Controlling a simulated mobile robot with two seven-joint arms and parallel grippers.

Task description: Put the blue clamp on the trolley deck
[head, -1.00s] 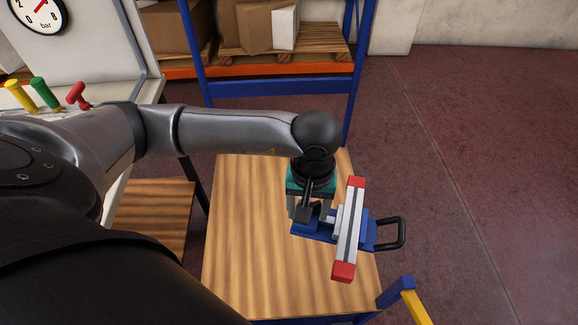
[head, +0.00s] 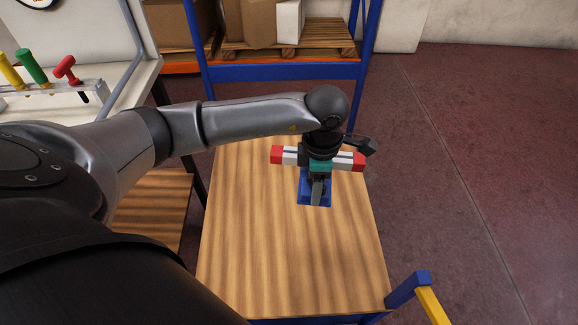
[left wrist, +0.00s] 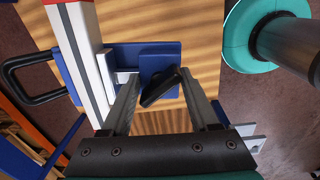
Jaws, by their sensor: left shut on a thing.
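The blue clamp (head: 305,197) has a blue base, a white bar with red ends (head: 277,155) and a black handle. It is in my left gripper (head: 317,189), over the far part of the wooden trolley deck (head: 285,260). The bar runs left to right in the head view. In the left wrist view, the clamp's blue plate (left wrist: 160,52) lies beyond the fingers (left wrist: 160,78), with a dark piece between them. The gripper hides part of the clamp. I cannot tell whether the base touches the deck. My right gripper is not in view.
The near and left parts of the deck are bare. A blue post with a yellow bar (head: 432,305) stands at the near right corner. A blue rack (head: 285,70) with boxes stands behind. A panel with coloured levers (head: 33,66) is at the left.

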